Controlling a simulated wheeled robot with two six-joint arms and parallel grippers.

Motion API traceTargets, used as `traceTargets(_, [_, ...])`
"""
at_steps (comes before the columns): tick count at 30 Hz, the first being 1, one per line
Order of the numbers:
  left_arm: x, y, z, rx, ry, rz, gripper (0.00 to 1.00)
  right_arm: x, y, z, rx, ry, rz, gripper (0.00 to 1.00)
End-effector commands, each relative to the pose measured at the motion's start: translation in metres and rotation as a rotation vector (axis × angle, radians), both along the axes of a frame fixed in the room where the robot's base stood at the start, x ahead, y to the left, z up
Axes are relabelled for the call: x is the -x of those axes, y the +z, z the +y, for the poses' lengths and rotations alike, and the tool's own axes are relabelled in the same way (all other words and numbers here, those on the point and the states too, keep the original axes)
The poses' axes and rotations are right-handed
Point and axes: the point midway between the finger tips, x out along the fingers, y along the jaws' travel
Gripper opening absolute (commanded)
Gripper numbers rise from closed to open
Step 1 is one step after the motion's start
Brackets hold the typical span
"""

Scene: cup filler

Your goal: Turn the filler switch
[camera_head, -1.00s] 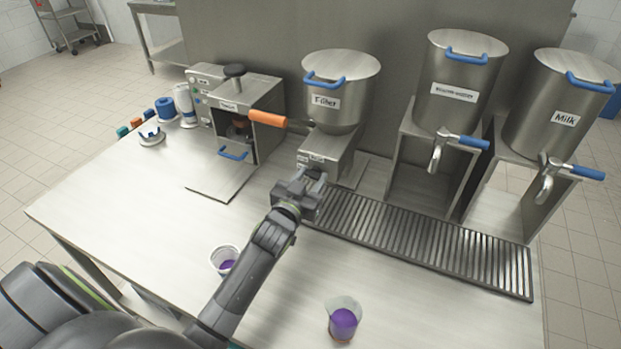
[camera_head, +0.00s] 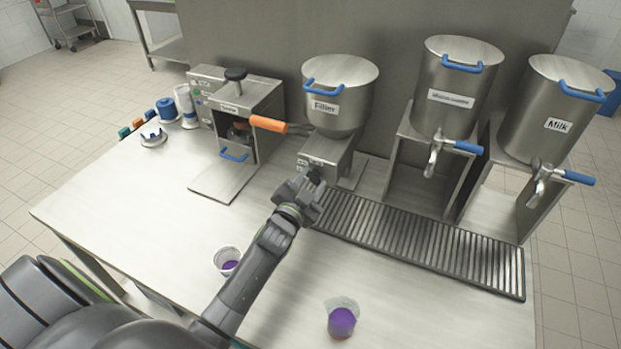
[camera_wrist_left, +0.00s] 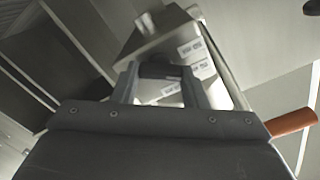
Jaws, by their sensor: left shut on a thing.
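My left gripper (camera_head: 313,181) is at the lower front of this box. In the left wrist view my gripper's two fingers (camera_wrist_left: 162,82) are closed on a small dark piece (camera_wrist_left: 160,70) in front of the labelled panel (camera_wrist_left: 195,55); it looks like the filler switch. The fingers and arm hide most of the switch in the head view. My right gripper is not in view.
Two steel tanks with blue-handled taps, one labelled "Milk" (camera_head: 557,95), stand to the right behind a slatted drip grate (camera_head: 420,235). An open machine (camera_head: 240,110) stands left of the filler. Two cups with purple contents (camera_head: 342,320) (camera_head: 228,262) stand on the table front.

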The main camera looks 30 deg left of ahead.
Motion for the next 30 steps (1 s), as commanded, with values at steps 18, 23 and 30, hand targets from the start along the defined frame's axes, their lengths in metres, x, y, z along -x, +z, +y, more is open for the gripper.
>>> traceTargets(18, [0.0, -0.0004, -0.0007, -0.178, -0.001, 0.009, 0.17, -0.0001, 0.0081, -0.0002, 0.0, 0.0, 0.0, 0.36])
traceTargets(23, [0.0, -0.0005, -0.0007, -0.178, -0.001, 0.009, 0.17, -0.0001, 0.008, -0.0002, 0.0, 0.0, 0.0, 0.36])
traceTargets(30, [0.0, -0.0005, -0.0007, -0.177, -0.001, 0.009, 0.54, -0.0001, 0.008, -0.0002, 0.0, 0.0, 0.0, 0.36])
